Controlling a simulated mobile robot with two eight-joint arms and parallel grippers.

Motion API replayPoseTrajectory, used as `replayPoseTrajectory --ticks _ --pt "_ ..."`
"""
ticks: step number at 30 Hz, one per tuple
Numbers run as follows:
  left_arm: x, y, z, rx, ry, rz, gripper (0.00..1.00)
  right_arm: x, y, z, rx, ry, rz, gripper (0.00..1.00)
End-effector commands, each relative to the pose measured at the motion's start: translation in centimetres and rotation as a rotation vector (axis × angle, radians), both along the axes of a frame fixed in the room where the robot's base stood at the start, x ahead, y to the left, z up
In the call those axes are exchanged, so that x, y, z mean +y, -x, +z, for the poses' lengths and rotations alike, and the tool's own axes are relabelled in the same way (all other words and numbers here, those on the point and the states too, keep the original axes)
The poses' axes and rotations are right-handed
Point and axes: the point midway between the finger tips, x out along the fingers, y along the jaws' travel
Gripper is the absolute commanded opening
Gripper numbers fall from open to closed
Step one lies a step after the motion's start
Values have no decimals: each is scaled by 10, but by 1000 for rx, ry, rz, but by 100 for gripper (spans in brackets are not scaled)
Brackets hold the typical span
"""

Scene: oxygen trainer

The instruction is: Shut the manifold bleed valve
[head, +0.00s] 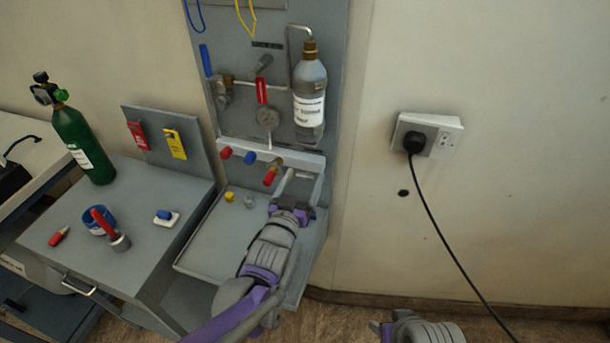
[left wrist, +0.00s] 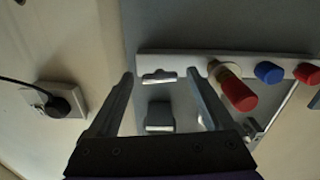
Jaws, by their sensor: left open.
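Below, a pale rail (head: 308,160) bears a red knob (head: 226,153), a blue knob (head: 250,157) and a red handle on a brass fitting (head: 270,177). I cannot tell by label which is the bleed valve. My left gripper (head: 289,183) is open before the rail, right of the red handle. In the left wrist view the red handle (left wrist: 239,93) lies just outside the right finger; the gap is empty. My right gripper (head: 382,329) barely shows.
A clear bottle (head: 309,97) hangs on the panel's right. A grey tray (head: 205,255) lies below the rail. The left cabinet top (head: 150,215) holds a green cylinder (head: 80,142), a blue tape roll (head: 98,221) and small items. A plugged socket (head: 440,135) is on the right wall.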

Motion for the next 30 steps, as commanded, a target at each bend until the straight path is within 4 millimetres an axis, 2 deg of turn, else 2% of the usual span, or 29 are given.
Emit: replayPoseTrajectory --ticks 6,14,28,30 --pt "-5 -15 0 1 0 0 85 0 0 0 0 0 0 61" --pt "-5 -15 0 1 0 0 85 0 0 0 0 0 0 61" --pt "-5 -15 0 1 0 0 0 0 0 0 0 0 0 61" --pt "-5 -15 0 1 -1 0 0 0 0 0 0 0 0 61"
